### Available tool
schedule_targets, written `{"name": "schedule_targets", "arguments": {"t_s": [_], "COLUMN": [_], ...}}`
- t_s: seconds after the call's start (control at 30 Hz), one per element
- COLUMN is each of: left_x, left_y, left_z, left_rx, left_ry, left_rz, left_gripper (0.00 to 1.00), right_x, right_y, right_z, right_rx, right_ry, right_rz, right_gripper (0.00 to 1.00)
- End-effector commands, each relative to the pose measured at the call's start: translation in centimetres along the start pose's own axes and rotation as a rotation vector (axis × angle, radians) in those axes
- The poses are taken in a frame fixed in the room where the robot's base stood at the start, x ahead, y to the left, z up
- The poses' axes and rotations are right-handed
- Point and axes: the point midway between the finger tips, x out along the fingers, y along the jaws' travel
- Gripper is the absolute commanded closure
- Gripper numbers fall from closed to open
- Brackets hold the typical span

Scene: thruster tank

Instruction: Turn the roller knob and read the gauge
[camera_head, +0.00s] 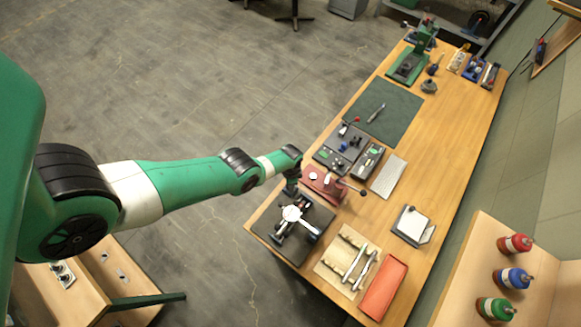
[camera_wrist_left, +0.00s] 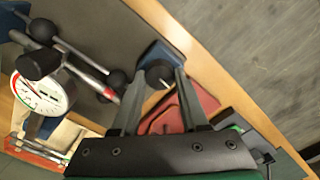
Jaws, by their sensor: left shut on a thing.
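My left gripper (camera_head: 291,189) reaches in over the near edge of the workbench. In the left wrist view its two fingers (camera_wrist_left: 158,80) are shut on a black roller knob (camera_wrist_left: 158,73), which sits against a blue block (camera_wrist_left: 160,56). In the head view the gripper hides the knob. The round white gauge (camera_head: 291,213) stands beside the gripper on a dark fixture plate (camera_head: 262,225). In the left wrist view the gauge (camera_wrist_left: 45,92) faces partly to the camera, with green and red marks; its reading is too small to tell. My right gripper is not in view.
A red vise-like fixture (camera_head: 321,184) stands just behind the gripper. Black ball-ended levers (camera_wrist_left: 118,80) lie beside the gauge. A red tray (camera_head: 384,288) and a wooden rack with rods (camera_head: 347,262) sit to the right. A dark green mat (camera_head: 386,112) lies farther back.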

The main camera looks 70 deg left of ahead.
Motion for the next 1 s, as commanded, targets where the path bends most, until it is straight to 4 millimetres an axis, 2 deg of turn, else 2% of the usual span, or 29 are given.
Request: {"name": "schedule_targets", "arguments": {"t_s": [1.0], "left_x": [0.06], "left_y": [0.09], "left_z": [0.08], "left_rx": [0.964], "left_ry": [0.0], "left_rz": [0.0], "left_gripper": [1.0], "right_x": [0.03], "right_y": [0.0], "right_z": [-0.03], "right_rx": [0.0], "right_ry": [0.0], "right_rz": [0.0], "right_gripper": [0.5]}}
